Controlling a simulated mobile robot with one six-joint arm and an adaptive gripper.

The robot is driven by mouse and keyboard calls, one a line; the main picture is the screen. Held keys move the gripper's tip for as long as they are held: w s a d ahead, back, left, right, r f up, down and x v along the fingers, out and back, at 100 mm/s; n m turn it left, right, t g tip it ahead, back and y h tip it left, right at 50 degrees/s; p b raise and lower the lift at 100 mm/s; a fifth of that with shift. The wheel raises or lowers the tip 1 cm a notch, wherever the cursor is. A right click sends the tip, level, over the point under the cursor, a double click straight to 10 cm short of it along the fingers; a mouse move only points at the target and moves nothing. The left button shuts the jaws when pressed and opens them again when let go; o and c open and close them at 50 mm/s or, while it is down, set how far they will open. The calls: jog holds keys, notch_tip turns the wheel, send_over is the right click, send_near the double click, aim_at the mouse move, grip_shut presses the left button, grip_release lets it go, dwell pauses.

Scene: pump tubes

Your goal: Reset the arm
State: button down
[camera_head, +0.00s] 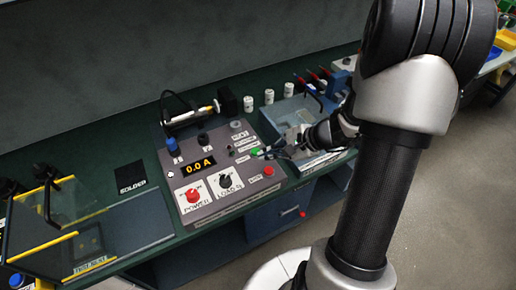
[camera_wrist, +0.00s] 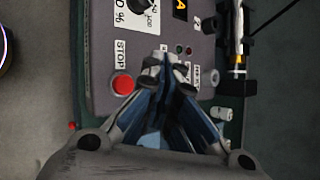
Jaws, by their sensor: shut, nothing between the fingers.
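My gripper (camera_head: 266,153) is at the right part of the grey control panel (camera_head: 215,205), with its fingertips close to a green button (camera_head: 255,152). I cannot tell whether they touch it. My gripper also shows in the wrist view (camera_wrist: 166,76), its fingers shut and empty over the panel face. The green button is hidden there. My arm stretches from the right of the head view down over the bench. A red STOP button (camera_wrist: 123,84) lies left of the fingertips in the wrist view.
The panel has a red power knob (camera_head: 193,195), a black load knob (camera_head: 225,181) and a display (camera_head: 199,168) reading 0.0 A. White containers (camera_head: 269,96) and a blue-grey tray (camera_head: 283,110) stand behind. A yellow-edged clear cover (camera_head: 50,230) is at left.

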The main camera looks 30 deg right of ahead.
jog(key=s+a+r+n+g+h, duration=0.1)
jog(key=s+a+r+n+g, duration=0.1)
jog(key=s+a+r+n, duration=0.3)
jog(key=s+a+r+n+g, duration=0.1)
jog(key=s+a+r+n, duration=0.1)
jog(key=a+r+n, duration=0.35)
jog(key=s+a+r+n+t+h, duration=0.1)
jog(key=s+r+n+h, duration=0.4)
jog(key=s, duration=0.7)
notch_tip(320, 180, up, 3)
jog(key=n, duration=0.2)
jog(key=shift+a+n, duration=0.2)
jog(key=shift+n, duration=0.15)
jog(key=c, duration=2.3)
grip_release()
jog(key=shift+w+r, duration=0.1)
